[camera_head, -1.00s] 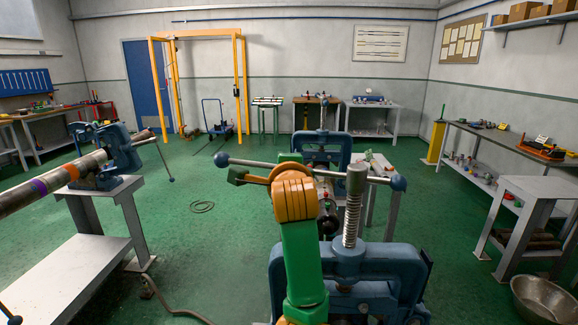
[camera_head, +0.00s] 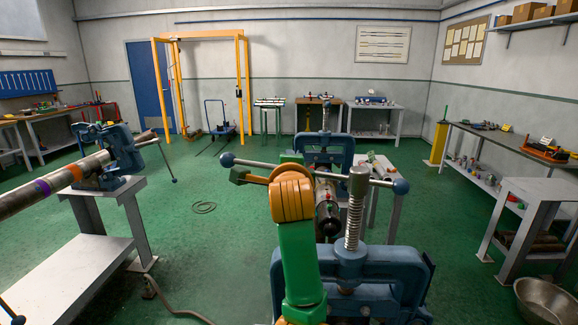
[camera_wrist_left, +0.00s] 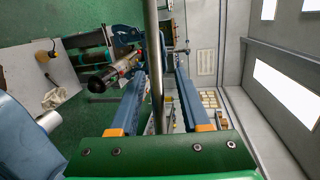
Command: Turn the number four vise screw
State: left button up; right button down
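A blue vise (camera_head: 393,265) stands close at the lower right of centre in the head view. Its threaded screw (camera_head: 353,222) rises upright, and a grey cross bar with dark ball ends (camera_head: 401,187) lies across near its top. My green and orange left arm comes up in front of the bar. In the left wrist view, the two blue fingers of my left gripper (camera_wrist_left: 160,78) stand on either side of the grey bar (camera_wrist_left: 154,45). A gap shows beside the bar, so the fingers look open around it. No vise number is readable. My right gripper is out of view.
Another blue vise (camera_head: 325,147) stands behind, with a dark pipe end (camera_head: 328,218) facing me. At left, a vise (camera_head: 122,150) on a grey stand holds a long pipe (camera_head: 40,188). A metal bowl (camera_head: 545,300) is at lower right. Green floor between is open.

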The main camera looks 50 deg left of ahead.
pick_arm(q)
jog(key=b+v, duration=0.2)
jog(key=v, duration=0.5)
